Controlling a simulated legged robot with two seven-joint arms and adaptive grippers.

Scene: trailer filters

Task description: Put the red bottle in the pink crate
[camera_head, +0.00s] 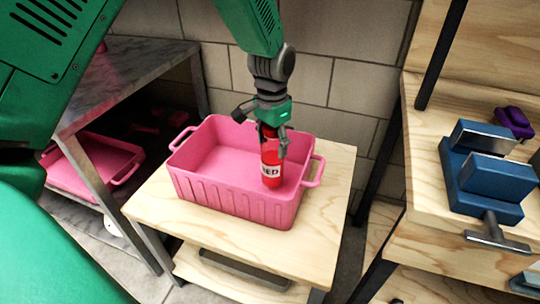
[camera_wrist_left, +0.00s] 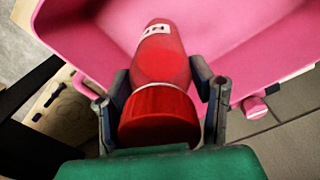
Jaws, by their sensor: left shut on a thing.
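The red bottle (camera_head: 271,165) has a white label with dark letters. My left gripper (camera_head: 274,140) is shut on its upper end and holds it upright, cap up, inside the right part of the pink crate (camera_head: 235,200). Whether the bottle's base touches the crate floor cannot be told. In the left wrist view the bottle (camera_wrist_left: 163,65) sits between the two fingers of my left gripper (camera_wrist_left: 163,105), its red cap nearest the camera, with the pink crate (camera_wrist_left: 240,40) around and beyond it. My right gripper is not in view.
The crate stands on a small wooden table (camera_head: 300,250). A second pink crate (camera_head: 95,165) is on a shelf under a grey table (camera_head: 130,75) at left. A blue vise (camera_head: 485,180) and a purple object (camera_head: 514,122) sit on a wooden bench at right. The crate's left part is empty.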

